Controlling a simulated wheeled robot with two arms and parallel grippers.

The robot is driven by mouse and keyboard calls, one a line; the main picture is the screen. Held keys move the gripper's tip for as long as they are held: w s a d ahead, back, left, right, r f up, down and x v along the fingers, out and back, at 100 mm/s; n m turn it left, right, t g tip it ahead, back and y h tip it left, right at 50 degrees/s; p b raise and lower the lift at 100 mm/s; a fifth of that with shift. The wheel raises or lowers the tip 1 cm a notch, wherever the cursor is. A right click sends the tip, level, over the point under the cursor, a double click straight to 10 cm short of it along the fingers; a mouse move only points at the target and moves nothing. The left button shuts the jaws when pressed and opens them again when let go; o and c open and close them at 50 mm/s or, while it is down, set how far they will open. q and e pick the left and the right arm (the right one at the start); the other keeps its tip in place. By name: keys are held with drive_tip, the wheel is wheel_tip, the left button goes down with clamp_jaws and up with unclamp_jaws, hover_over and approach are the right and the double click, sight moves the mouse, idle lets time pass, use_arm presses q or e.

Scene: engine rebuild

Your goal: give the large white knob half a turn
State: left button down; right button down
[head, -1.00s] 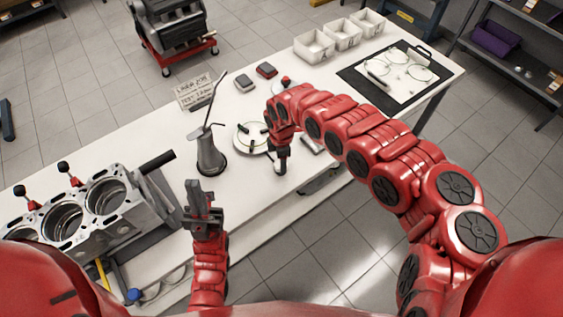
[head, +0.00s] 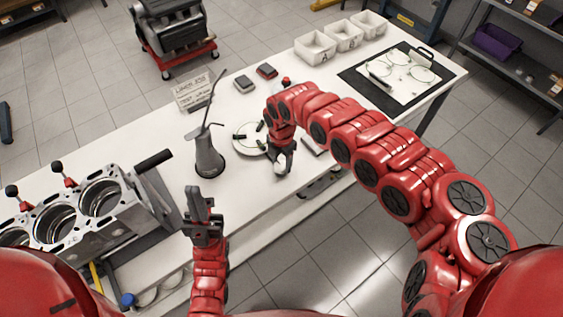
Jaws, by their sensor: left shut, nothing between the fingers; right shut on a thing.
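A small round whitish knob (head: 280,168) shows at the tip of my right gripper (head: 283,163), over the front part of the white bench. I take it for the large white knob; the dark fingers cover part of it. My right gripper reaches down from above and is shut on it. My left gripper (head: 203,213) is shut and empty, pointing up in front of the bench's front edge, apart from the knob.
A grey oil can (head: 208,158) with a long spout and a white plate (head: 243,137) stand left of my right gripper. An engine block (head: 95,220) is at the left. White bins (head: 315,47) and a black mat (head: 352,78) lie at the back right.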

sight(282, 164)
idle(0.5)
drive_tip(key=shift+c, duration=1.3)
unclamp_jaws()
wheel_tip(282, 164, up, 6)
drive_tip(key=shift+w+f+b, duration=0.15)
drive_tip(key=shift+f+b, duration=0.05)
drive_tip(key=shift+b, duration=0.45)
wheel_tip(282, 164, up, 12)
drive_tip(key=p, duration=0.8)
drive_tip(key=shift+f, duration=0.1)
